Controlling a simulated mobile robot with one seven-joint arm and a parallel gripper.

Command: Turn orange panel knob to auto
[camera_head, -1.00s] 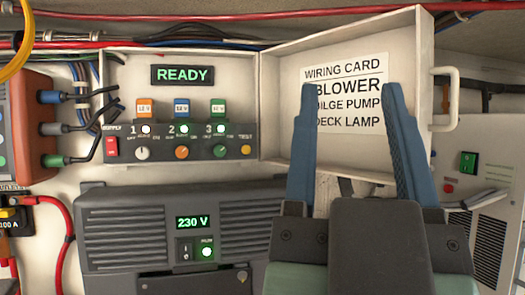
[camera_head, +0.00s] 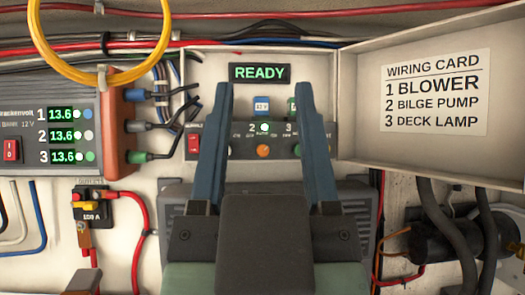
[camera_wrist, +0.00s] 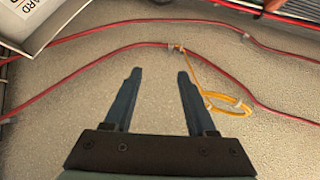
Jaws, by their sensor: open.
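The orange knob (camera_head: 263,151) sits on the dark switch strip of the panel (camera_head: 280,146), below a lit indicator and the number 2. It shows between my gripper's fingers in the head view, and its pointer setting is too small to read. My gripper (camera_head: 266,95) is open and empty, its two blue fingers raised in front of the panel. The left finger hides the white knob and the right finger hides part of the green one. In the wrist view my gripper (camera_wrist: 156,75) points at a bare surface with red cables, and no knob is visible.
The open panel door (camera_head: 360,110) carries a wiring card (camera_head: 436,92) on the right. A 230 V unit (camera_head: 172,205) stands below, mostly hidden by my gripper. A battery unit (camera_head: 60,125) with cables is at left. A yellow cable loop (camera_head: 95,80) hangs upper left.

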